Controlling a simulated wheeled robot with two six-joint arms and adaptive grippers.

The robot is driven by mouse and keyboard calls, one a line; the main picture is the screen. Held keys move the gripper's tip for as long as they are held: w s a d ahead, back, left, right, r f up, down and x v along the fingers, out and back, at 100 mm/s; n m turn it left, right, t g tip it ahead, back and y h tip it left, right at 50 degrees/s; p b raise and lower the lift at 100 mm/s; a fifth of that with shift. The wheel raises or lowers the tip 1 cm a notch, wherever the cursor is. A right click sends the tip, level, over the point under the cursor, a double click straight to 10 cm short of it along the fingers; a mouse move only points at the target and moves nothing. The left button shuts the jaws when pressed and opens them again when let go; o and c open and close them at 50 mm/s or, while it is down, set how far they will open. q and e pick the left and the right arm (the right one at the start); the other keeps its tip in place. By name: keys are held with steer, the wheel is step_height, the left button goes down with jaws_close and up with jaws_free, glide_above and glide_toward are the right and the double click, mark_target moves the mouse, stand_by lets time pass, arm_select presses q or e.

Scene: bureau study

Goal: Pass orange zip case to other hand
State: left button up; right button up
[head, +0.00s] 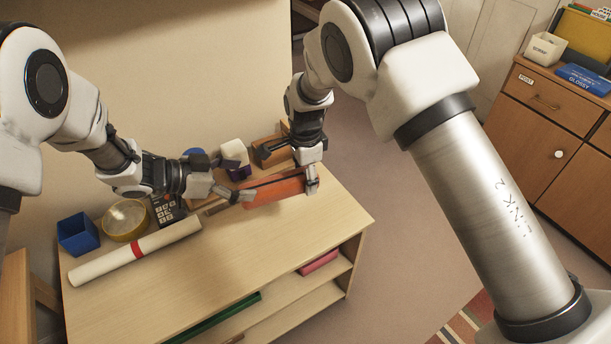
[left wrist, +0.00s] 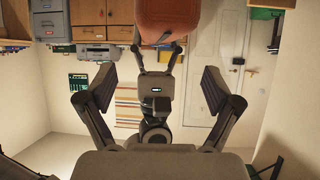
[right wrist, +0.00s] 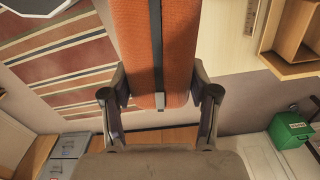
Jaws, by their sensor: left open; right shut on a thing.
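The orange zip case (head: 275,191) is held above the desk top (head: 215,262), near its back right part. My right gripper (head: 312,184) is shut on the case's right end in the head view. In the right wrist view the case (right wrist: 176,45), with a dark zip strip down its middle, lies between the fingers (right wrist: 158,98). My left gripper (head: 238,180) is close to the case's left end. In the left wrist view its fingers (left wrist: 150,88) are spread wide, and the case (left wrist: 168,18) shows at the top, beyond the gap. I cannot tell whether a left finger touches it.
A white roll with a red band (head: 135,249) lies along the desk's left. A blue box (head: 78,233), a yellow round bowl (head: 126,219) and a dark keypad device (head: 167,208) stand behind it. The desk's front is clear. A wooden cabinet (head: 548,125) stands at right.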

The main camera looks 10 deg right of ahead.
arm_select(q)
steer(key=a+f+n+t+y, duration=0.4)
steer(key=a+n+t, duration=0.15)
steer(key=a, duration=0.45)
steer(key=s+a+f+n+g+y, duration=0.1)
steer(key=s+a+f+n+y, duration=0.1)
steer(key=s+a+f, duration=0.2)
steer(key=s+a+f+n+g+y, duration=0.2)
steer(key=s+a+f+n, duration=0.1)
steer(key=s+f, duration=0.3)
steer(key=s+a+f+n+g+y, duration=0.1)
steer(key=s+a+f+n+y, duration=0.1)
steer(key=s+a+f, duration=0.3)
steer(key=shift+s+f+n+y, duration=0.2)
steer(key=shift+s+n, duration=0.2)
steer(key=shift+s, duration=0.15)
steer(key=shift+s+f+n+y, duration=0.1)
steer(key=shift+s+n+y, duration=0.1)
steer(key=shift+s+n, duration=0.25)
steer(key=s+a+f+n+g, duration=0.1)
steer(key=s+f+g, duration=0.1)
steer(key=s, duration=0.5)
steer(key=s+a+f+g+y, duration=0.1)
steer(key=s+f+g, duration=0.1)
steer(key=s, duration=0.5)
steer(key=shift+s+a+f+n, duration=0.3)
steer(key=shift+f+n, duration=0.1)
steer(key=shift+f, duration=0.2)
